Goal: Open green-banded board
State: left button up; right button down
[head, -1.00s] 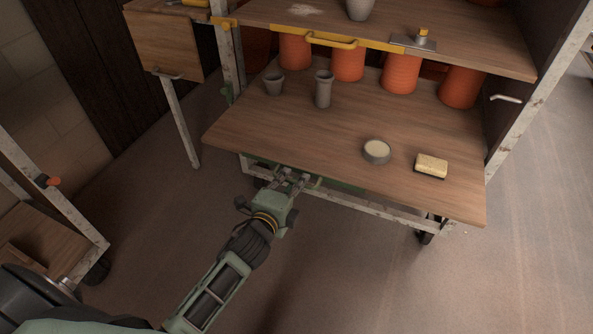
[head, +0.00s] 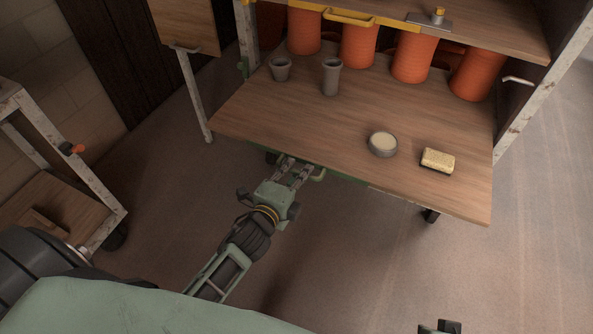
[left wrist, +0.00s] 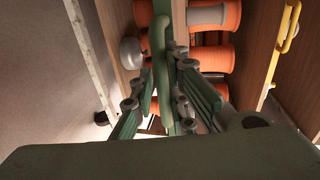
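The green-banded board (head: 300,118) is the lower wooden board of the rack, sticking out toward me. Its green band shows along the front edge in the head view and as an upright green strip (left wrist: 159,35) in the left wrist view. My left gripper (head: 306,172) is at the middle-left of this edge, at the green handle (head: 318,176). In the left wrist view its fingers (left wrist: 166,75) close in on both sides of the green handle; their exact contact is partly hidden. A dark piece of my right gripper (head: 440,327) shows at the bottom edge; its fingers are mostly cut off.
On the board stand two grey pots (head: 331,77), a round dish (head: 383,144), a sponge (head: 438,160) and several orange pots (head: 412,57). Above is a yellow-banded board with a yellow handle (head: 350,18). Another rack (head: 45,115) stands left. Floor in front is free.

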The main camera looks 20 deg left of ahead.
pick_arm(q)
jog(key=o, duration=0.3)
jog(key=shift+s+r, duration=0.1)
jog(key=shift+s, duration=0.05)
jog(key=v, duration=1.1)
jog(key=shift+s, duration=0.35)
